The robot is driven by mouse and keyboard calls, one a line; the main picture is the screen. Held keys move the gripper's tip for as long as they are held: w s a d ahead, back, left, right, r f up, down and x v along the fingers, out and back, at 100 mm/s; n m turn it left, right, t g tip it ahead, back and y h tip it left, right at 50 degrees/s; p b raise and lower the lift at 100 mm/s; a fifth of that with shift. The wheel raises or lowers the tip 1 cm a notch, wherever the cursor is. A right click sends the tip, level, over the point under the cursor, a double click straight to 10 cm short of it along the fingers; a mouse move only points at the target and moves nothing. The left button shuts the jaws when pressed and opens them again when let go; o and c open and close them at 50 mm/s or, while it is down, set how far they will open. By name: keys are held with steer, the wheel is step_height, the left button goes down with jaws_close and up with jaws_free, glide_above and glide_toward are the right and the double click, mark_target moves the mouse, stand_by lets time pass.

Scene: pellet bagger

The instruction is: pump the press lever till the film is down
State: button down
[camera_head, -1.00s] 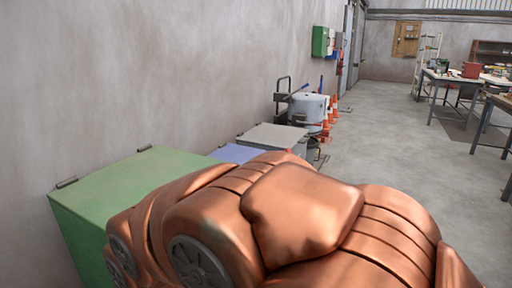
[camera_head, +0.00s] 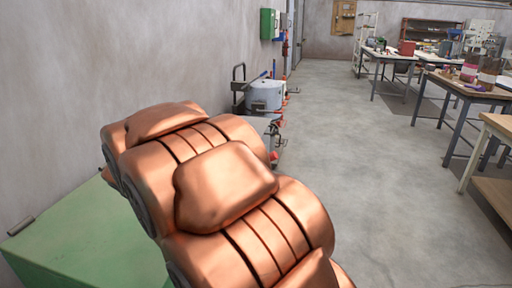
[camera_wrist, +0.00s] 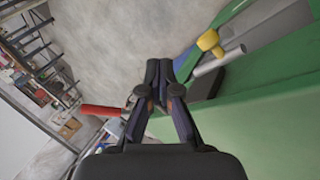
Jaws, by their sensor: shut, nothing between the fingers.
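My gripper (camera_wrist: 166,85) is in the wrist view, with its two dark fingers drawn together and nothing between them. A red handle (camera_wrist: 100,110) lies left of the fingers; its inner end passes behind them, and I cannot tell if they touch. Right of the fingertips are a yellow knob (camera_wrist: 208,40) and a pale grey rod (camera_wrist: 219,61) by a green surface (camera_wrist: 255,110). I cannot tell which of these is the press lever. No film can be made out. In the head view my copper arm hides the gripper and the area before it.
A green-topped box (camera_head: 85,240) stands by the left wall. A grey drum-shaped machine (camera_head: 264,95) stands farther along it, under a green wall box (camera_head: 269,24). Workbenches (camera_head: 455,92) and a wooden table (camera_head: 497,125) line the right. The floor between is clear.

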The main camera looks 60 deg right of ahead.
steer(key=w+d+r+m+h+p, duration=0.1)
steer(key=w+d+r+h+p, duration=0.1)
steer(key=w+d+r, duration=0.35)
steer(key=w+d+r+m+t+h+p, duration=0.1)
steer(key=w+d+r+m+h+p, duration=0.15)
steer(key=d, duration=0.65)
steer(key=w+d+r+m+h+p, duration=0.1)
steer(key=w+d+r+h, duration=0.1)
steer(key=w+d+r, duration=0.35)
steer(key=s+d+f+p, duration=0.2)
steer(key=d+f, duration=0.8)
steer(key=d, duration=0.2)
steer(key=shift+s+d+p, duration=0.15)
steer(key=shift+s+p, duration=0.15)
steer(key=shift+n+y, duration=0.25)
steer(key=b, duration=0.2)
steer(key=s+f+b, duration=0.1)
steer(key=b, duration=0.1)
steer(key=f+b, duration=0.1)
steer(key=b, duration=0.2)
steer(key=shift+s+d+f+t, duration=0.15)
steer(key=shift+s+d+t, duration=0.15)
steer(key=shift+t, duration=0.1)
